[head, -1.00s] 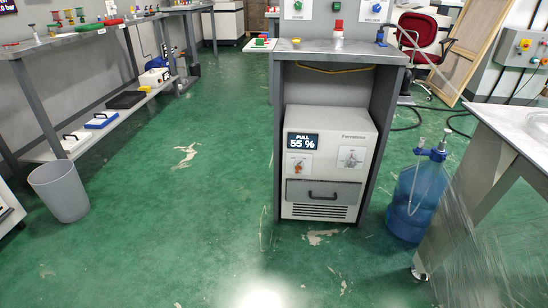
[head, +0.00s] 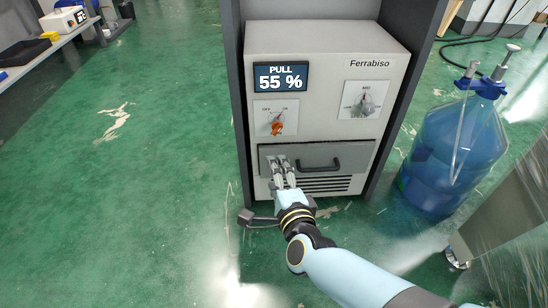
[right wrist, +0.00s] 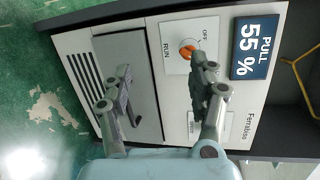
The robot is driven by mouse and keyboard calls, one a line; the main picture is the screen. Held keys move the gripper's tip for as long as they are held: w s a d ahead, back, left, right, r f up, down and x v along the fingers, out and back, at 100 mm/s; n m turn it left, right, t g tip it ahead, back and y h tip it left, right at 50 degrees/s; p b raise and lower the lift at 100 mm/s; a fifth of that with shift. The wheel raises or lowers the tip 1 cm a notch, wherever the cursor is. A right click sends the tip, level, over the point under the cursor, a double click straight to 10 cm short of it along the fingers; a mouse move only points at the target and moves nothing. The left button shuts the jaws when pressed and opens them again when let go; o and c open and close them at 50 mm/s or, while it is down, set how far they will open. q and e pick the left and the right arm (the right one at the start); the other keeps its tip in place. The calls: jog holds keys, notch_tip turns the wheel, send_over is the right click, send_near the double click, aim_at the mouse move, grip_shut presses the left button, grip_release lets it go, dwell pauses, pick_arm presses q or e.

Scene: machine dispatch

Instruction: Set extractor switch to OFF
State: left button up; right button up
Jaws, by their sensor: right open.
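The extractor is a pale box (head: 325,45) marked Ferrabiso, under a bench, with a display reading PULL 55 %. Its switch (head: 277,125) has an orange knob on a white plate below the display. In the right wrist view the orange knob (right wrist: 187,50) shows just beyond the fingers, beside the words OFF and RUN; I cannot tell which it points to. My right gripper (head: 283,166) is open and empty, in front of the drawer's left part, below the switch. In the right wrist view its fingers (right wrist: 165,75) are spread. My left gripper is not in view.
A grey drawer front with a dark handle (head: 319,164) lies below the switch. A second dial (head: 363,102) is to the right. Dark bench sides flank the box. A blue water jug (head: 455,155) stands at right. Green floor is clear at left.

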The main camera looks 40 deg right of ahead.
aim_at(278, 132)
jog(key=w+d+m+h+b, duration=0.1)
jog(key=w+d+m+b, duration=0.1)
jog(key=w, duration=0.1)
jog(key=w+d+r+m+h+b, duration=0.1)
jog(key=w+d+m+h, duration=0.1)
jog(key=w+m, duration=0.1)
jog(key=w+d+r+m+h+b, duration=0.1)
jog(key=w+d+m+b, duration=0.1)
jog(key=w+d+m, duration=0.1)
jog(key=shift+b, duration=0.35)
jog(key=x, duration=0.2)
jog(key=shift+w+d+b, duration=0.25)
jog(key=shift+w+b, duration=0.05)
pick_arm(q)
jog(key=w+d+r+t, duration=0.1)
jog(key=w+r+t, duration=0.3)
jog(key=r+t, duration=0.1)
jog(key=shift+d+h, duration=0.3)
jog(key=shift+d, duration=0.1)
pick_arm(e)
jog(key=shift+w+d+r, duration=0.1)
jog(key=shift+w+r, duration=0.05)
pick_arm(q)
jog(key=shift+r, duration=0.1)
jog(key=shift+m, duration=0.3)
pick_arm(e)
jog(key=c, duration=1.2)
